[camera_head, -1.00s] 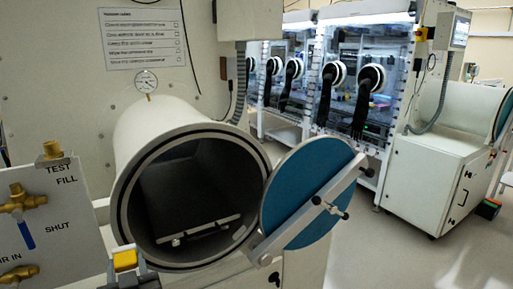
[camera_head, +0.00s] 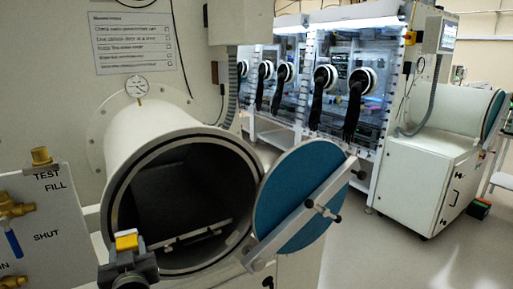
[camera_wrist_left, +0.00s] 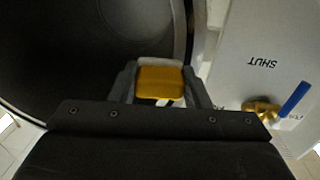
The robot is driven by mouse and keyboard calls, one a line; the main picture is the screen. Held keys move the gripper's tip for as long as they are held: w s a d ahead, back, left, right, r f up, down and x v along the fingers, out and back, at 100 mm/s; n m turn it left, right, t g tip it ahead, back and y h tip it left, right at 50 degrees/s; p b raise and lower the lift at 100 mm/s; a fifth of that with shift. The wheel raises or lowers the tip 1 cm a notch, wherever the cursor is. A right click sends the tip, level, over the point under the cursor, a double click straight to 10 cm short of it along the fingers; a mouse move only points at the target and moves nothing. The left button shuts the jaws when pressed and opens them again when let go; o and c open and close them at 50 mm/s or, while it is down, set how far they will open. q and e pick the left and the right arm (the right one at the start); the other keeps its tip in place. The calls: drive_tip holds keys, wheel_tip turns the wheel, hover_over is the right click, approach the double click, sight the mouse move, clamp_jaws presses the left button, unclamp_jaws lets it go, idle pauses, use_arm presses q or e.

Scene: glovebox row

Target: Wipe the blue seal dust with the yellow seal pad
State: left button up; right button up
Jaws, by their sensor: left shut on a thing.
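The yellow seal pad (camera_head: 126,241) is held upright between the fingers of my left gripper (camera_head: 127,254), in front of the lower left rim of the round chamber opening. In the left wrist view the pad (camera_wrist_left: 160,82) sits between both fingertips, with the dark chamber mouth behind it to the left. The chamber's seal rim (camera_head: 247,172) is a dark ring around the opening. I cannot make out blue dust on it, and I cannot tell whether the pad touches the rim. My right gripper is not in view.
The blue-faced chamber door (camera_head: 283,190) hangs open at the right with a diagonal bar. A valve panel (camera_head: 62,225) with brass fittings and a blue lever (camera_head: 13,243) stands close at the left. A rail (camera_head: 190,238) lies inside the chamber. Floor is clear at the right.

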use_arm(q)
drive_tip(key=s+d+r+m+t+h, duration=0.2)
drive_tip(key=s+d+r+m+h, duration=0.35)
drive_tip(key=d+h, duration=0.3)
drive_tip(key=s+a+f+m+g+y+b, duration=0.2)
drive_tip(key=s+a+f+m+g+y, duration=0.15)
drive_tip(key=a+f+y, duration=0.75)
drive_tip(key=shift+h, duration=0.35)
drive_tip(key=w, duration=0.2)
drive_tip(key=w+a, duration=0.2)
drive_tip(key=w, duration=0.1)
drive_tip(key=shift+w+f+b, duration=0.3)
drive_tip(key=shift+f, duration=0.05)
drive_tip(key=shift+x, duration=1.05)
drive_tip(key=shift+w+d, duration=0.1)
drive_tip(key=w+d, duration=0.2)
drive_tip(key=d, duration=0.1)
drive_tip(key=shift+w+d+r, duration=0.1)
drive_tip(key=shift+d, duration=0.05)
idle(0.3)
